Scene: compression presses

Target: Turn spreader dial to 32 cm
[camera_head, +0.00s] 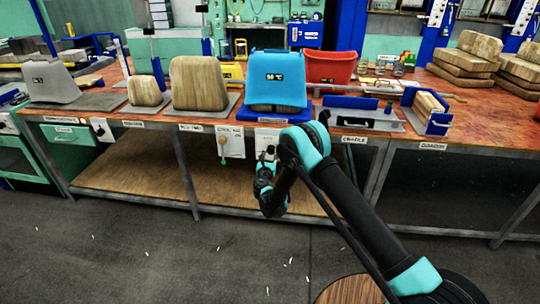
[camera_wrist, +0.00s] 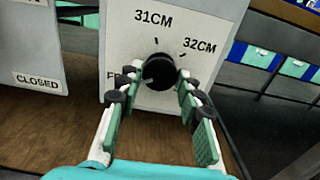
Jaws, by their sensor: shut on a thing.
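The spreader dial is a round black knob (camera_wrist: 159,73) on a white panel (camera_wrist: 180,25) in the wrist view. Marks read 31CM above it and 32CM at its upper right. A third label at its left starts with F; my finger hides the rest. A pale mark on the knob's left side seems to face that label. My gripper (camera_wrist: 156,82) has its two fingers on either side of the knob, shut on it. In the head view my gripper (camera_head: 268,155) is at the white panel (camera_head: 268,136) under the bench edge; the knob is hidden there.
A panel marked CLOSED (camera_wrist: 38,82) stands left of the dial. A blue form with a display (camera_head: 277,80) sits on the bench above. A wooden lower shelf (camera_head: 150,190) lies below.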

